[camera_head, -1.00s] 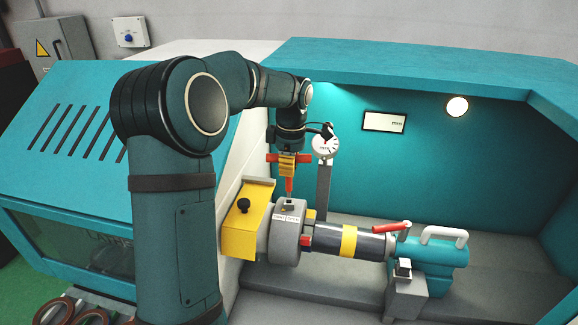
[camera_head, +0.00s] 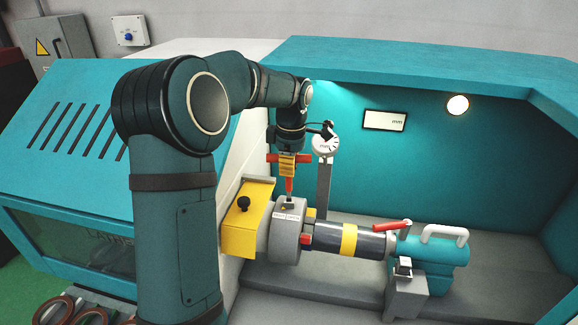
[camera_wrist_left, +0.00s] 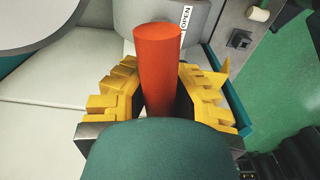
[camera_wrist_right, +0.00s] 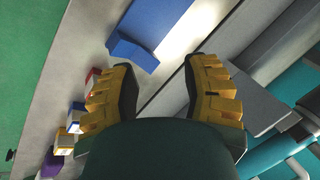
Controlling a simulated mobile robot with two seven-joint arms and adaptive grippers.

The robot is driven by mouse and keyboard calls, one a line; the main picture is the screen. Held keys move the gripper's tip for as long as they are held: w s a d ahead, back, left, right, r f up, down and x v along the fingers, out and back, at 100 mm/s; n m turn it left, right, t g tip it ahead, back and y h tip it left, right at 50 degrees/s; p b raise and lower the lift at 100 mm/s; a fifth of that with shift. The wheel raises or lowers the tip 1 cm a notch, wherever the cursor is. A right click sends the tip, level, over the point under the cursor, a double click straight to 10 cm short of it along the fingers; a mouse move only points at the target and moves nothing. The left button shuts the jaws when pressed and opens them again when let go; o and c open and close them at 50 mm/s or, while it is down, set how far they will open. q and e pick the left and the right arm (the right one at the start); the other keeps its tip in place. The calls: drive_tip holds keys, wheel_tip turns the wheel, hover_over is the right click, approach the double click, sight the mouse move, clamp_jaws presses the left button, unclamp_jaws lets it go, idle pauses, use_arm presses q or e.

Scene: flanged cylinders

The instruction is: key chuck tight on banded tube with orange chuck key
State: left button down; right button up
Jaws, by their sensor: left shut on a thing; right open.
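My left gripper (camera_head: 288,160) points down above the grey chuck (camera_head: 286,240) and is shut on the orange chuck key (camera_head: 289,186). The key stands upright, its tip at the small marked socket on top of the chuck; how deep it sits is hidden. In the left wrist view the orange key handle (camera_wrist_left: 160,75) lies between the yellow finger pads. The dark banded tube (camera_head: 375,245), with a yellow band (camera_head: 348,240), runs level from the chuck to the right. My right gripper (camera_wrist_right: 163,68) is open and empty in the right wrist view; it is outside the head view.
A teal tailstock (camera_head: 435,254) with a red lever (camera_head: 392,226) stands at the tube's right end. A dial gauge (camera_head: 325,143) on a grey post stands close behind the chuck. A yellow block (camera_head: 246,228) sits left of it. A blue object (camera_wrist_right: 150,30) lies beyond my right fingers.

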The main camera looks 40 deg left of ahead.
sight(288, 190)
use_arm(q)
drive_tip(key=shift+f+b, duration=0.85)
drive_tip(key=shift+f, duration=0.65)
idle(0.7)
drive_tip(key=shift+f+m, duration=0.1)
drive_tip(key=shift+m, duration=2.3)
drive_tip(key=shift+r+p, duration=1.15)
drive_tip(key=shift+r, duration=2.4)
